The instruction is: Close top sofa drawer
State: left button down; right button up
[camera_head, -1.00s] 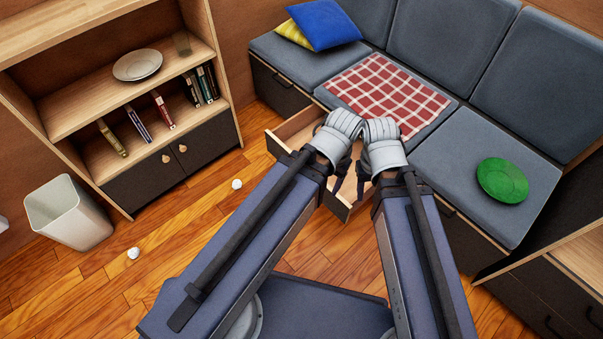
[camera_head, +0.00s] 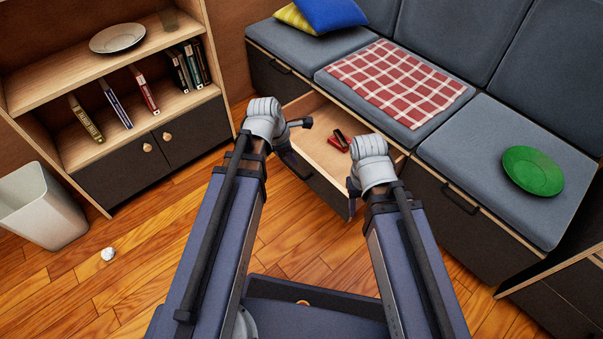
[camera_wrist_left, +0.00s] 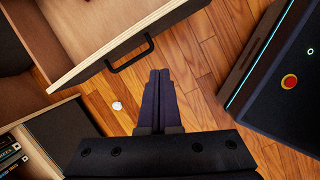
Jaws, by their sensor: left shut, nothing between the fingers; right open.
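The sofa drawer (camera_head: 312,112) stands pulled out beneath the seat with the checkered cloth. Its pale wooden inside shows, with a small red and black object (camera_head: 340,140) in it. In the left wrist view, the drawer's dark front, pale top edge (camera_wrist_left: 107,66) and black handle (camera_wrist_left: 130,56) are at the upper left. My left gripper (camera_head: 291,163) is at the drawer's left front; its fingers (camera_wrist_left: 159,78) are shut and empty beside the handle. My right gripper (camera_head: 352,198) is open near the drawer's right front corner. Its fingertips are mostly hidden, so contact is unclear.
A bookshelf (camera_head: 150,115) with cabinet doors stands left, a white bin (camera_head: 38,208) beside it. A crumpled white ball (camera_head: 108,254) lies on the floor. A green plate (camera_head: 532,171) rests on the right seat. The wooden floor left of the drawer is mostly clear.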

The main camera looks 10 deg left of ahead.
pick_arm(q)
notch_tip(320, 180, down, 2)
jog(key=w+a+f+n+b, duration=0.1)
jog(key=a+n+b, duration=0.1)
jog(key=n, duration=0.2)
jog(key=n+b, duration=0.1)
jog(key=b, duration=0.9)
send_over(299, 176)
jog(key=s+a, duration=0.1)
jog(key=s, duration=0.1)
jog(key=shift+t, duration=0.4)
notch_tip(299, 176, down, 10)
jog(key=shift+w+a+r, duration=0.1)
jog(key=shift+w+r, duration=0.05)
jog(key=shift+r, duration=0.1)
jog(key=shift+w+d+r+p, duration=0.15)
jog(key=shift+w+d+p, duration=0.05)
jog(key=shift+w+d, duration=0.55)
jog(key=shift+w+d+r+p, duration=0.2)
jog(key=shift+w+d, duration=0.3)
jog(key=shift+w, duration=0.35)
pick_arm(e)
notch_tip(299, 176, down, 12)
jog(key=shift+w+f, duration=0.15)
jog(key=shift+f, duration=0.05)
